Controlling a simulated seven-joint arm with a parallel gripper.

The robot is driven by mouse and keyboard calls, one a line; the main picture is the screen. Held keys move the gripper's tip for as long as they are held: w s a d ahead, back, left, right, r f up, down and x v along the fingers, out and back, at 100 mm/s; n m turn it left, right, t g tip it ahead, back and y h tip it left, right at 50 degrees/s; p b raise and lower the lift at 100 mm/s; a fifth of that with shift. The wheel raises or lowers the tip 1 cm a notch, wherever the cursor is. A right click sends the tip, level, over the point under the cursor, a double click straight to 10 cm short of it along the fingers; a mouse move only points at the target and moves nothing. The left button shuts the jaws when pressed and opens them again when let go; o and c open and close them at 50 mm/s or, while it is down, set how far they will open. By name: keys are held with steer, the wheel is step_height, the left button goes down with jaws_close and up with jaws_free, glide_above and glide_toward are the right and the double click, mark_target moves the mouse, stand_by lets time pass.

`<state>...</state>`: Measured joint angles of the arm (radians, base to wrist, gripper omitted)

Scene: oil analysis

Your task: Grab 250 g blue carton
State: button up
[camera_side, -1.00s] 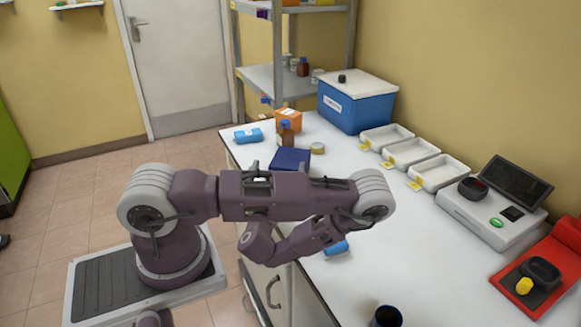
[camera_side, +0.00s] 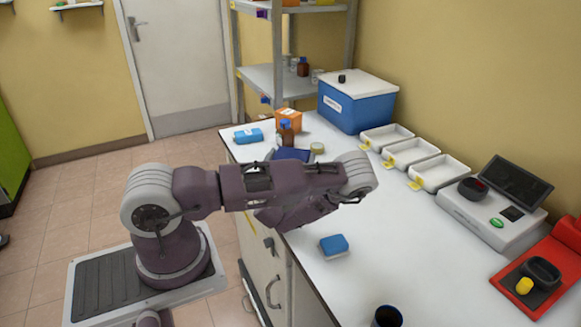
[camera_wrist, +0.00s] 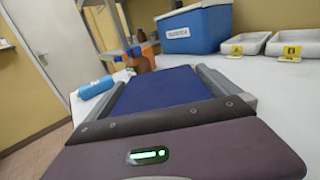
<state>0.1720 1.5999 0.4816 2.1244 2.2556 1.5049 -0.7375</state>
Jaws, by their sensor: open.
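A dark blue box (camera_side: 293,154) stands on the bench beyond my arm, partly hidden by it. In the wrist view a dark blue face (camera_wrist: 168,92) fills the space between the two fingers of my gripper (camera_wrist: 160,74), which is open. I cannot tell whether the fingers touch it. No weight label is readable. In the side view my arm hides the fingers.
A brown bottle (camera_side: 286,136) and an orange box (camera_side: 289,118) stand just behind the dark blue box. A blue bin (camera_side: 353,105) and several white trays (camera_side: 437,173) line the wall. A blue-and-white block (camera_side: 333,245) lies nearer on clear bench.

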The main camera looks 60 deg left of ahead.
steer(key=c, duration=1.3)
steer(key=shift+c, duration=0.7)
steer(key=shift+r, duration=0.15)
